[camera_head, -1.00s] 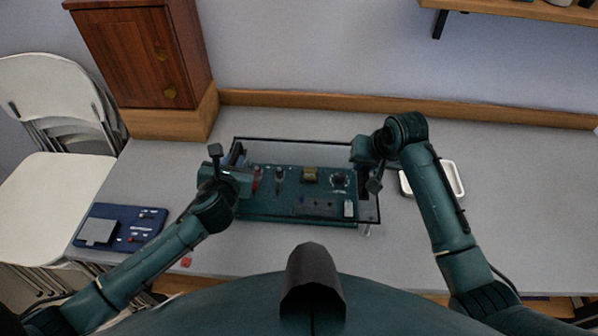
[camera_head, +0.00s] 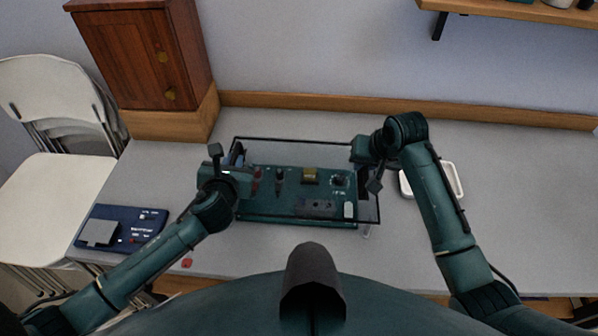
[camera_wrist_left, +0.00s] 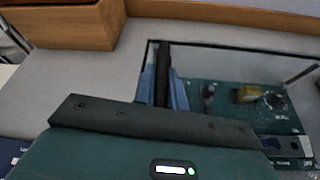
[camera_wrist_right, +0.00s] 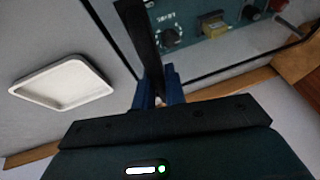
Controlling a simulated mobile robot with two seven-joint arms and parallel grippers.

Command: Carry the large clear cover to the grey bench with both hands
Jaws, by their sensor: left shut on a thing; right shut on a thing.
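The large clear cover (camera_head: 300,140) is a see-through box with thin dark edges, standing around or over a green test panel (camera_head: 275,208) on the grey bench (camera_head: 510,240). I cannot tell whether its lower edge touches the bench. My left gripper (camera_head: 238,165) is shut on the cover's left side; its blue fingers show in the left wrist view (camera_wrist_left: 165,88). My right gripper (camera_head: 376,170) is shut on the cover's right side; its blue fingers show in the right wrist view (camera_wrist_right: 160,85). The fingertips are partly hidden in the head view.
A white tray (camera_head: 459,181) lies just right of my right gripper. A blue board (camera_head: 150,218) lies at the bench's left. A wooden cabinet (camera_head: 140,55) stands at the back left, beside white folding chairs (camera_head: 60,185). The bench's right part is clear.

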